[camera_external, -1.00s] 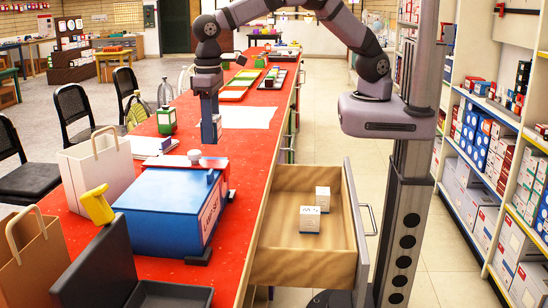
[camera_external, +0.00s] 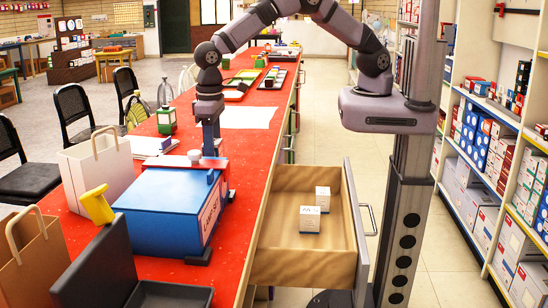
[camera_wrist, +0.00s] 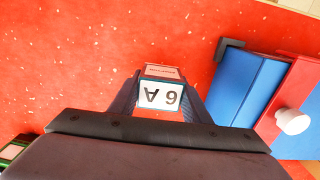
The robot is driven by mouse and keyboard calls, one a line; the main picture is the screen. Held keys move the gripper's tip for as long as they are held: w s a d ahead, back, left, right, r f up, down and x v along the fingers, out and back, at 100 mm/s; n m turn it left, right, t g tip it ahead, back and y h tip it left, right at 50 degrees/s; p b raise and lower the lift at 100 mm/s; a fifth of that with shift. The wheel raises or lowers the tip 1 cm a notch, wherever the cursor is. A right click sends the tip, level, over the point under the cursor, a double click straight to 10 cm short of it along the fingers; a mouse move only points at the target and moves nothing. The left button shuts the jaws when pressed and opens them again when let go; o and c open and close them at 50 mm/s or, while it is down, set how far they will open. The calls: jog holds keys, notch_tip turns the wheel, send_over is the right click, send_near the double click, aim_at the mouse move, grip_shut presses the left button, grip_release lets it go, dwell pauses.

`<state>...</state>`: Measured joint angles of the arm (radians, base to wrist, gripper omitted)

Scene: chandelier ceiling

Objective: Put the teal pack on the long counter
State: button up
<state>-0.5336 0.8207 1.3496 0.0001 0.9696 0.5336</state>
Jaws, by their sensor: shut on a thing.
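My gripper (camera_external: 210,139) is shut on a small pack (camera_wrist: 159,96), whose white face carries upside-down-looking black "6 A" lettering. A narrow bluish edge and a pale pink label show on the pack; its teal sides are mostly hidden between the fingers. The gripper (camera_wrist: 158,103) points down over the long red counter (camera_external: 177,285), just behind the large blue box. In the external view, the blue box hides the pack's lower end, so I cannot tell whether it touches the counter.
The blue box (camera_external: 165,215) with a red end and white knob (camera_wrist: 292,121) stands close beside my gripper. An open drawer (camera_external: 285,262) holds two white cartons. Bare red surface surrounds the pack.

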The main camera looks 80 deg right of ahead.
jog(key=shift+f+p, duration=0.4)
jog(key=shift+f, duration=1.3)
jog(key=shift+f, duration=0.1)
jog(key=o, duration=1.1)
jog(key=shift+o, duration=0.2)
notch_tip(320, 180, up, 12)
jog(key=b, duration=0.3)
